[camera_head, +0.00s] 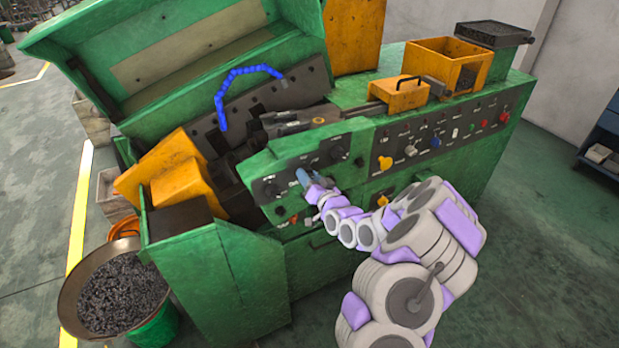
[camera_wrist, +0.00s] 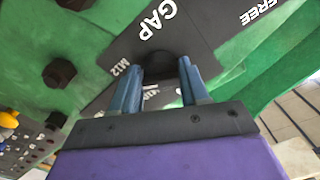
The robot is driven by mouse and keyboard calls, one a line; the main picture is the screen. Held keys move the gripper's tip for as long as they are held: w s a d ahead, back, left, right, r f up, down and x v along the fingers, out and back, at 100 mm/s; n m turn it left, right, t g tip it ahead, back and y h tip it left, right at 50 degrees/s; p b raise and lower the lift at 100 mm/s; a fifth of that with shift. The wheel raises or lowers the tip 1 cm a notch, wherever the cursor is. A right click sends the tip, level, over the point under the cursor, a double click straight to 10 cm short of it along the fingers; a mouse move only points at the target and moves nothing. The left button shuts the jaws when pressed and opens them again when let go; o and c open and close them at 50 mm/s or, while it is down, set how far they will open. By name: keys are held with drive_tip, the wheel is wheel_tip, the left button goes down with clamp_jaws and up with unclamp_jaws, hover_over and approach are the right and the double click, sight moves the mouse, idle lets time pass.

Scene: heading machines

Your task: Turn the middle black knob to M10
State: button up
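The green machine's front panel (camera_head: 318,160) carries a row of black knobs on a dark label strip. The middle black knob (camera_wrist: 160,64) sits between my fingertips in the wrist view, under the "GAP" lettering and beside "M12". In the head view it is hidden behind my gripper (camera_head: 303,177). The blue fingers of my gripper (camera_wrist: 160,75) stand apart, one on each side of the knob. I cannot tell whether they press on it. The knob's pointer is not readable.
A left black knob (camera_head: 271,189) and a right black knob (camera_head: 337,153) flank my gripper. A control panel with a yellow knob (camera_head: 385,162) and several buttons lies to the right. A pan of metal parts (camera_head: 80,300) stands at lower left. Floor is open at lower right.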

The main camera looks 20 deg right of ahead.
drive_tip(key=c, duration=0.6)
drive_tip(key=shift+o, duration=0.2)
drive_tip(key=shift+f, duration=0.1)
drive_tip(key=shift+n, duration=0.3)
drive_tip(key=n+b, duration=0.5)
drive_tip(key=n, duration=0.6)
drive_tip(key=shift+f, duration=0.15)
